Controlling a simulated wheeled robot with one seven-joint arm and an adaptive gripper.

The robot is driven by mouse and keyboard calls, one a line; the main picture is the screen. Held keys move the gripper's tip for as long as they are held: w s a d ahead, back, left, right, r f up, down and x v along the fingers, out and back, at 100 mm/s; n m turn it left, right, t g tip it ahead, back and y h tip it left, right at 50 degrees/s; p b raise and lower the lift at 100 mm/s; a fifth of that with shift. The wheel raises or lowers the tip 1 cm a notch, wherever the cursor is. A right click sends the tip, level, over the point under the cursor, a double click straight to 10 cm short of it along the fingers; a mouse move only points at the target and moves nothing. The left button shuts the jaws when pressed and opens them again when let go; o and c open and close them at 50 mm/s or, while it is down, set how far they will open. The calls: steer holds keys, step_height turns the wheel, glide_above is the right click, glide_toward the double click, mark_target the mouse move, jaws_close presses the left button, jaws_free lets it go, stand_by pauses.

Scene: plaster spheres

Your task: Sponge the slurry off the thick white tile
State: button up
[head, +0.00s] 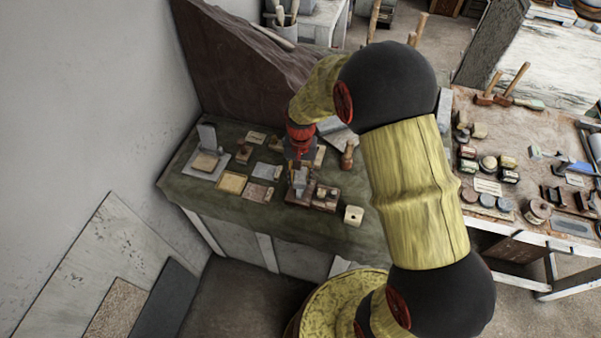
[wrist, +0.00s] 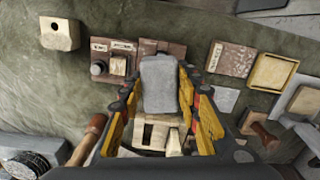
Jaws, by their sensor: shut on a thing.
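My gripper (head: 301,160) points down over the green-covered bench. In the wrist view its yellow fingers (wrist: 165,128) are closed around a grey block (wrist: 158,84), which could be the sponge. The block (head: 300,177) also shows below my gripper in the head view, close to a brown rack (head: 326,197); whether it touches the rack I cannot tell. A flat whitish tile (head: 264,171) lies left of my gripper and also shows in the wrist view (wrist: 226,98). Whether it is the thick white tile, and any slurry on it, I cannot make out.
A speckled tile (head: 257,193) and a yellow-edged tray (head: 231,183) lie left. A tan block (head: 206,162) sits on a pale slab farther left. A pale block with a hole (head: 353,215) and a wooden tool (head: 347,155) stand right. Bare cloth lies along the front edge.

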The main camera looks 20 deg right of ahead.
steer(key=shift+r, duration=0.1)
steer(key=shift+s+r+p, duration=0.1)
steer(key=shift+r+p, duration=0.7)
steer(key=shift+r, duration=0.4)
steer(key=shift+r+p, duration=1.25)
steer(key=shift+r, duration=0.8)
